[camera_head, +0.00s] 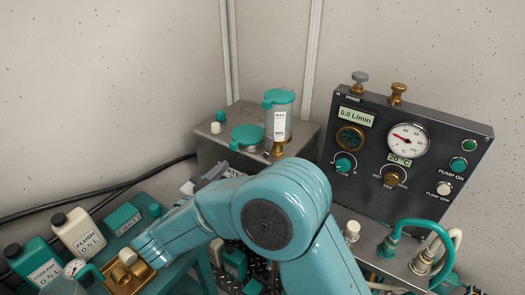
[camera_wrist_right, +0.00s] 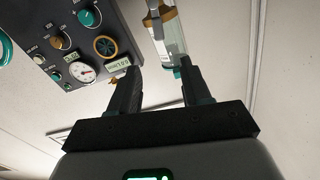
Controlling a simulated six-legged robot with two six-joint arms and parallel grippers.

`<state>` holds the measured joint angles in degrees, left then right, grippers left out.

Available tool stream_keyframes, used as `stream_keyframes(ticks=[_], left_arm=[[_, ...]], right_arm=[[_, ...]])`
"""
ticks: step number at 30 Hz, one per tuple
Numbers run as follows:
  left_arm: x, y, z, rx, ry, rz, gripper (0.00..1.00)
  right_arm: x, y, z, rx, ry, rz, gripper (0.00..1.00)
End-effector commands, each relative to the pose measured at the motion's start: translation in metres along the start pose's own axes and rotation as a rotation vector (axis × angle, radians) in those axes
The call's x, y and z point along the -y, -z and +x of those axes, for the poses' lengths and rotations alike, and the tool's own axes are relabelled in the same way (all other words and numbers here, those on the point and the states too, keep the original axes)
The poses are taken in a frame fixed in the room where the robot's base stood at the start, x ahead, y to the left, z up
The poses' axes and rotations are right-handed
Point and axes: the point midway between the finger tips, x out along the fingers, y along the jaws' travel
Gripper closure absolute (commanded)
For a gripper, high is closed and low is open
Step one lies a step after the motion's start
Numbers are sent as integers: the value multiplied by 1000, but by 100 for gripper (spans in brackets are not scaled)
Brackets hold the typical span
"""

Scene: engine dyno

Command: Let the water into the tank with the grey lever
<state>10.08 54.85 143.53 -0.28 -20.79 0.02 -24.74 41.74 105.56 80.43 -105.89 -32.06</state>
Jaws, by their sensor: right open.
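A grey-topped handle (camera_head: 360,78), which looks like the grey lever, stands on the panel's top left edge. A brass handle (camera_head: 397,90) is beside it. The clear tank (camera_head: 279,122) with a teal lid and brass base stands on a grey box left of the panel. It also shows upside down in the right wrist view (camera_wrist_right: 172,38). My right gripper (camera_wrist_right: 164,80) is open and empty, its fingers pointing toward the tank and panel. In the head view it is mostly hidden behind my teal arm. The grey handle is not clear in the wrist view. My left gripper is not in view.
The dark control panel (camera_head: 405,150) carries a gauge, knobs and buttons. Hoses (camera_head: 420,225) curve at its lower right. Bottles (camera_head: 78,232) and a brass-coloured tray (camera_head: 128,278) stand on the teal bench at left. The air above the tank is clear.

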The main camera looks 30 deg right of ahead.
Motion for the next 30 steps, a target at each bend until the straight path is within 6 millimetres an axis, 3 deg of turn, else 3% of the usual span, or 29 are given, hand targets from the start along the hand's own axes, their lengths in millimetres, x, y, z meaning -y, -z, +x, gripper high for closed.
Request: stream_keyframes(ticks=[9,15,21,30], left_arm=[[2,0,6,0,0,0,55],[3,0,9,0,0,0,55],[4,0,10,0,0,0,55],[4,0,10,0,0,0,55]], right_arm=[[-2,-1,78,0,-8,0,52],[-1,-1,118,-2,-7,-1,52],[2,-1,139,0,-3,-1,52],[2,-1,144,0,-2,-2,52]])
